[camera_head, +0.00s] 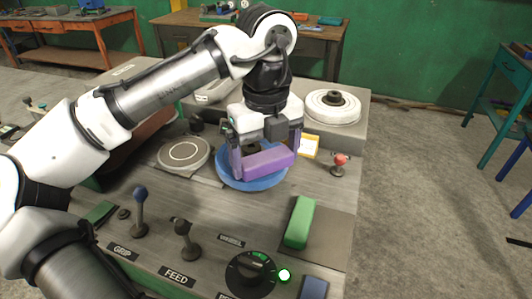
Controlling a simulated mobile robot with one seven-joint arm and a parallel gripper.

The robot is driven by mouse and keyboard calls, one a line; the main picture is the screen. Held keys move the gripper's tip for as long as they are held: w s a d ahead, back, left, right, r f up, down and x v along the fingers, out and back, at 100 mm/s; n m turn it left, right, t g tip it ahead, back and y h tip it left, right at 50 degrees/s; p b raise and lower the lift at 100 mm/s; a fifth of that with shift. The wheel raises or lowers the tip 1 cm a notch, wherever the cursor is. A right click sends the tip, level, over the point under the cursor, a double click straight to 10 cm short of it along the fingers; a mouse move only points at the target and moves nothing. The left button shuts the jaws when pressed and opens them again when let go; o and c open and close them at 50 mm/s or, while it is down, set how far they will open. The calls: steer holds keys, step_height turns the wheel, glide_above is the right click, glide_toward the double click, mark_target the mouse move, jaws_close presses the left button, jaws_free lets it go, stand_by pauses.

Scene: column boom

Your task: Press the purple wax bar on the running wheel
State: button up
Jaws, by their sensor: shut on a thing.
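The purple wax bar (268,161) is held level between the fingers of my gripper (266,152), which is shut on it. The bar is in front of the white buffing wheel on the right and above a round blue dish (243,183) on the bench top. A white wheel (331,106) with a dark hub lies at the back right, apart from the bar. Whether it turns cannot be told. The dial marked WHEEL (251,266) is at the front, with a lit green lamp (284,275) beside it.
A green bar (299,222) lies on a dark pad at the right. Levers marked GRIP (139,208) and FEED (184,236) stand at the front left. A red-knobbed lever (340,163) stands right of my gripper. A round grey plate (183,153) lies to its left.

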steer(key=shift+f, duration=0.7)
stand_by(0.5)
steer(key=shift+r, duration=0.1)
stand_by(1.9)
step_height(320, 180, up, 8)
steer(key=p, duration=0.7)
steer(key=shift+p, duration=0.35)
